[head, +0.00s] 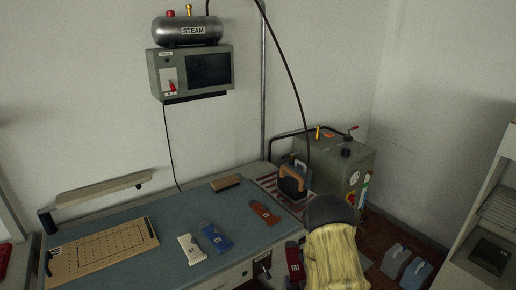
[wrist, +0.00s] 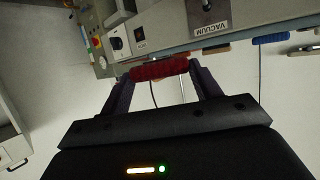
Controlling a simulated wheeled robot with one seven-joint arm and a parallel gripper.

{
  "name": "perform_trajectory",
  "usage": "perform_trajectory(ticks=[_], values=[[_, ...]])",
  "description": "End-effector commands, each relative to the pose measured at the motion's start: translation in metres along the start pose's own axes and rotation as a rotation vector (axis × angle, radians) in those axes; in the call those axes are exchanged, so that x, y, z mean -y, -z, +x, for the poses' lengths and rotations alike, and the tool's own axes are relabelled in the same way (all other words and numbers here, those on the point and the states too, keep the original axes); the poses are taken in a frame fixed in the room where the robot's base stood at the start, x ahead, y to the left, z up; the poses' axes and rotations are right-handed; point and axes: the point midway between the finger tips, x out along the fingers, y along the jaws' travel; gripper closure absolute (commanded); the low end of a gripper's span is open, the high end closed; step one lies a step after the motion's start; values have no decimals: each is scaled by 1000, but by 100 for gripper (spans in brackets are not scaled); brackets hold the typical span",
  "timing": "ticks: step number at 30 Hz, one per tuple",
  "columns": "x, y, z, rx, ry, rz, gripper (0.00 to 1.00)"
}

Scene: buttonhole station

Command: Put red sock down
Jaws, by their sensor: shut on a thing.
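The red sock (head: 295,264) shows in the head view with a small white label, off the front edge of the blue-grey table, just left of my arm. In the wrist view the red sock (wrist: 160,69) spans the gap between the two dark fingers of my gripper (wrist: 160,75), which is shut on it. A white sock (head: 192,249), a blue sock (head: 216,238) and a brown sock (head: 264,213) lie apart on the table (head: 165,225).
A gridded board (head: 103,252) lies at the table's left. A wooden block (head: 226,183) lies at the back. An iron (head: 294,180) rests on a striped pad at the right, beside a steam generator (head: 335,165). Grey-blue pedals (head: 395,262) are on the floor.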

Motion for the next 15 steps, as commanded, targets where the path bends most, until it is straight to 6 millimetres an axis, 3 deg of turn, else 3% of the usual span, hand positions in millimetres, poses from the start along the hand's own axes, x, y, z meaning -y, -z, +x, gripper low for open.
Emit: perform_trajectory(ticks=[6, 15], values=[[-17, -24, 0, 2, -51, 20, 59], [-16, -22, 0, 0, -48, 17, 59]])
